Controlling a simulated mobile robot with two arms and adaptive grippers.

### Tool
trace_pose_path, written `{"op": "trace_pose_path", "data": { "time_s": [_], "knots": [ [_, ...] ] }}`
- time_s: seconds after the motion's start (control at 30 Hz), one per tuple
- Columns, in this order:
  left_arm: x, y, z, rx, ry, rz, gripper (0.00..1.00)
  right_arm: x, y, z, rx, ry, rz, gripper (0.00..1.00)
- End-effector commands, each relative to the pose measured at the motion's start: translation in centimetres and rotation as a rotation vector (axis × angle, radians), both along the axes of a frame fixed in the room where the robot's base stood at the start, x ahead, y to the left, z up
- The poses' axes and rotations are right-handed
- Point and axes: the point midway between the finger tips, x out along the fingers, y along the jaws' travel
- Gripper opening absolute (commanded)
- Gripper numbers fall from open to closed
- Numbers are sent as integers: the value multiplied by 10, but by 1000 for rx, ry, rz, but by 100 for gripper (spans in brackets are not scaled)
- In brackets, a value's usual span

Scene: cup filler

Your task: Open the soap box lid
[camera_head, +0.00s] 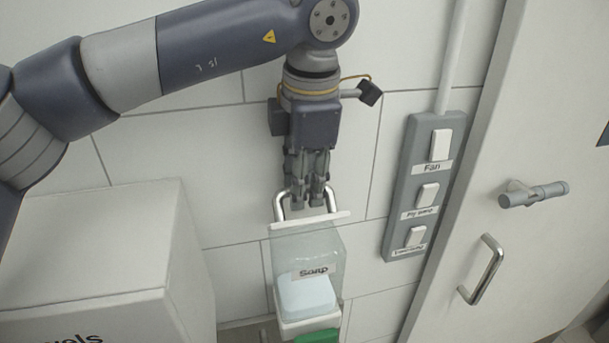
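The soap box (323,258) is a see-through box on the tiled wall, with a label reading "Soap" and a pale blue-white block of soap (306,294) low in it. A white lid edge (312,224) with a bent metal lid handle (280,205) is at its top. My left gripper (308,196) points down at the handle, with its fingers close together around the middle of the bar, which they hide. I cannot tell whether the lid is raised at all. My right gripper is not in view.
A large white box (95,235) with a partly cut-off label stands at the left. A grey switch panel (405,195) with several white switches is to the right. Farther right is a white door (540,110) with a metal handle (487,272). A green object (318,336) shows below the soap.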

Motion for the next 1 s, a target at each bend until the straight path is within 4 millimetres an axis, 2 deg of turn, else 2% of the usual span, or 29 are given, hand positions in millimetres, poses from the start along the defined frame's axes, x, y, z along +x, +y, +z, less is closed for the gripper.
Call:
{"op": "trace_pose_path", "data": {
  "time_s": [0.57, 0.67, 1.0],
  "knots": [
    [2, 0, 8, -6, -13, 3, 33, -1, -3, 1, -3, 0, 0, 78],
    [1, -1, 16, -7, -15, 3, 33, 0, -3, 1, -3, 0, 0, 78],
    [-11, -3, 66, -6, -13, 2, 33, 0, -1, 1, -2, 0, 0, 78]
  ]
}}
